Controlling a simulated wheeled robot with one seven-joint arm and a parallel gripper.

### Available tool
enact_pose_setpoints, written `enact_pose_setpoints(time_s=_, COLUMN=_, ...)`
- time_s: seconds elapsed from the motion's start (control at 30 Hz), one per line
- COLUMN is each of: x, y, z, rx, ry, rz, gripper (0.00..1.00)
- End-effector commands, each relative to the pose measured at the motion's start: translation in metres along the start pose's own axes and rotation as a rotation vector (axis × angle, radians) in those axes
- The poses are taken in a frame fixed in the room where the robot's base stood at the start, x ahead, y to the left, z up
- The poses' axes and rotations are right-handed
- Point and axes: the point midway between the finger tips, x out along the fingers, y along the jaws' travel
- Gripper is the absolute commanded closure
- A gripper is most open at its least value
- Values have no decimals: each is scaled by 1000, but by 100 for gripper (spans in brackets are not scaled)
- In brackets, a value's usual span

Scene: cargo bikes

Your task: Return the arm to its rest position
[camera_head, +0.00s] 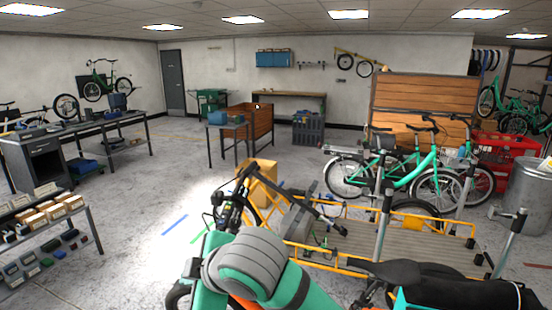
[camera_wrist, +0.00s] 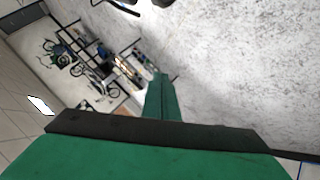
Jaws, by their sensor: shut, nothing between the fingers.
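My gripper (camera_wrist: 161,80) shows in the wrist view as green fingers closed together, beyond a wide dark and green body at the bottom of the picture. Nothing is held between the fingers. The wrist view is strongly tilted, with open grey floor beyond the fingertips. In the head view my teal and grey arm (camera_head: 245,265) is at the bottom centre. I cannot make out my gripper in the head view.
A cargo bike with a yellow-railed wooden deck (camera_head: 350,240) stands close in front and to the right. Teal bikes (camera_head: 420,170) are behind it. A shelf of parts (camera_head: 50,222) is at left, a metal bin (camera_head: 522,195) at right. Floor at centre left is clear.

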Motion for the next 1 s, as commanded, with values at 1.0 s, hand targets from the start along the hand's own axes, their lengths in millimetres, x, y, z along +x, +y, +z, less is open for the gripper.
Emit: enact_pose_setpoints(time_s=1.0, x=52, y=6, z=-10, rx=631, ry=571, rz=302, gripper=100)
